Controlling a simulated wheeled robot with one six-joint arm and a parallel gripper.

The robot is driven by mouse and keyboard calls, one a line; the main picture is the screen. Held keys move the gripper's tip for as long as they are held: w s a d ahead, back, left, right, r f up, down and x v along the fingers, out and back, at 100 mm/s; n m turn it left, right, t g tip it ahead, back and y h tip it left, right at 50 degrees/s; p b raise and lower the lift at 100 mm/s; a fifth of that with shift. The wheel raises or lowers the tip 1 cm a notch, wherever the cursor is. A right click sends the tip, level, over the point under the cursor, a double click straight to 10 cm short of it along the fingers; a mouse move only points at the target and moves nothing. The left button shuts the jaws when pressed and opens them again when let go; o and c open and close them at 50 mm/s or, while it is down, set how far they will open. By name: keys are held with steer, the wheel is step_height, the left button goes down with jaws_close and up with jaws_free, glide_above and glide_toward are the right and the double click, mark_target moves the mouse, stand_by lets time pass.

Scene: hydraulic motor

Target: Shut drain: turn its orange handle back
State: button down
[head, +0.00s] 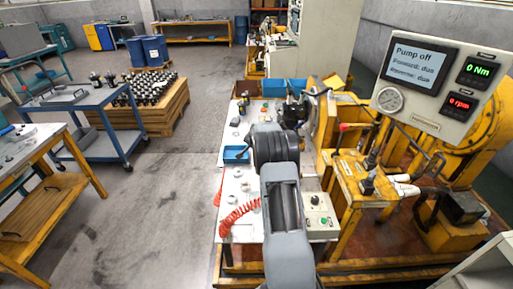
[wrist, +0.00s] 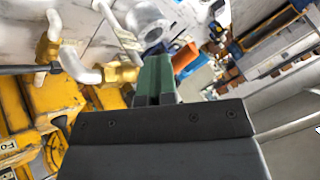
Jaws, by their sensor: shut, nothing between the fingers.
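My gripper (wrist: 155,75) shows in the wrist view as green fingers pressed together, with nothing between them. An orange piece (wrist: 185,57), which may be the drain's handle, shows just right of the fingers; I cannot tell whether they touch it. Brass fittings with pale curved pipes (wrist: 100,72) lie to the left of the fingers. In the head view my arm reaches forward over the white bench, and its dark wrist hides the gripper and what is in front of it. The drain itself is not clearly seen there.
The panel (head: 430,80) at right reads "Pump off", 0 Nm and 0 rpm. The yellow machine frame (head: 350,185) stands right of my arm. A coiled red hose (head: 238,215) lies on the white bench (head: 243,180). A blue cart (head: 85,115) stands left, with open floor between.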

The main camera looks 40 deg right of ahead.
steer(key=shift+w+b, duration=0.35)
steer(key=shift+w, duration=0.4)
steer(key=shift+w+r, duration=0.15)
steer(key=shift+r, duration=0.15)
steer(key=s+a+r+b, duration=0.3)
steer(key=s+a+r, duration=0.2)
steer(key=a, duration=0.3)
steer(key=shift+s+a+r+b, duration=0.2)
steer(key=shift+r+b, duration=0.2)
steer(key=shift+r, duration=0.2)
stand_by(0.4)
